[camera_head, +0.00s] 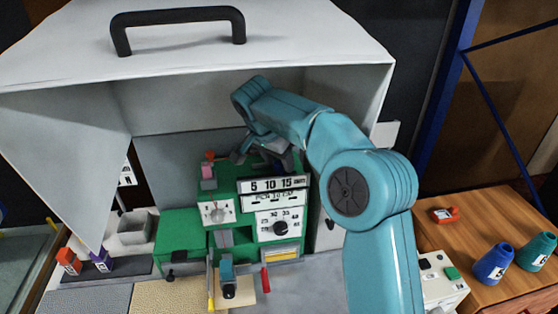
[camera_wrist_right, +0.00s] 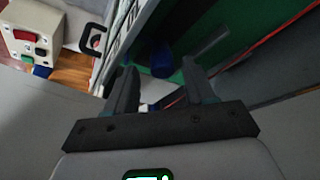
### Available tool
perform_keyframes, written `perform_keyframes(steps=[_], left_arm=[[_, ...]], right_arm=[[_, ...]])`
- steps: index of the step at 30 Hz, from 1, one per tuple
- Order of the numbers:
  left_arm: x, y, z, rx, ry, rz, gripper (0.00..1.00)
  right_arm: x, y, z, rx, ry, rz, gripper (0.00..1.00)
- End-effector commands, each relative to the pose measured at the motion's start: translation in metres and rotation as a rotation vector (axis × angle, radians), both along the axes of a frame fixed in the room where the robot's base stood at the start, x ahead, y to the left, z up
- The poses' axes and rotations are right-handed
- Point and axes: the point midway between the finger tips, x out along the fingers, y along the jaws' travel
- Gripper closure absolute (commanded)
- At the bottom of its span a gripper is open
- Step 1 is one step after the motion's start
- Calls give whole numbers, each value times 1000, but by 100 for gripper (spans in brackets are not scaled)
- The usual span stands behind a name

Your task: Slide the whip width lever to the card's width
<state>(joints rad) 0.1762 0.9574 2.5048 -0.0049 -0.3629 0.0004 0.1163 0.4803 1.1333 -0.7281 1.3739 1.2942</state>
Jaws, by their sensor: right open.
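The green binding machine (camera_head: 230,187) stands under a raised grey hood. Its front has a plate marked 5, 10, 15 (camera_head: 272,184), a dial with a black knob (camera_head: 280,228) and a smaller white dial (camera_head: 218,212). A yellow-edged panel (camera_head: 282,255) sits below; I cannot tell if it is the card. My right gripper (camera_head: 265,158) is open at the machine's top, just above the numbered plate. In the right wrist view, its open fingers (camera_wrist_right: 160,68) point toward a blue cylindrical part (camera_wrist_right: 161,60) near a green surface. I cannot tell which part is the width lever.
The grey hood (camera_head: 200,50) with a black handle (camera_head: 178,20) hangs over the machine. A white button box (camera_head: 440,275) is close by my right arm.

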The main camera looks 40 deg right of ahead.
Motion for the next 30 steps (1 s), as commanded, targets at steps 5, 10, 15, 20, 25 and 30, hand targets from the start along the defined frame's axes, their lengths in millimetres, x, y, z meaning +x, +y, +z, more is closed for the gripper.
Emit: perform_keyframes(steps=[5,10,15,20,25,30], left_arm=[[0,0,2,0,0,0,32],[0,0,7,0,0,0,32],[0,0,12,0,0,0,32],[0,0,13,0,0,0,32],[0,0,12,0,0,0,32],[0,0,12,0,0,0,32]], right_arm=[[-2,13,34,0,-4,2,46],[-6,27,71,1,-3,1,46],[-9,36,95,2,0,-1,46],[-10,39,103,2,3,-1,46],[-10,39,103,2,3,-1,46],[-10,39,103,2,3,-1,46]])
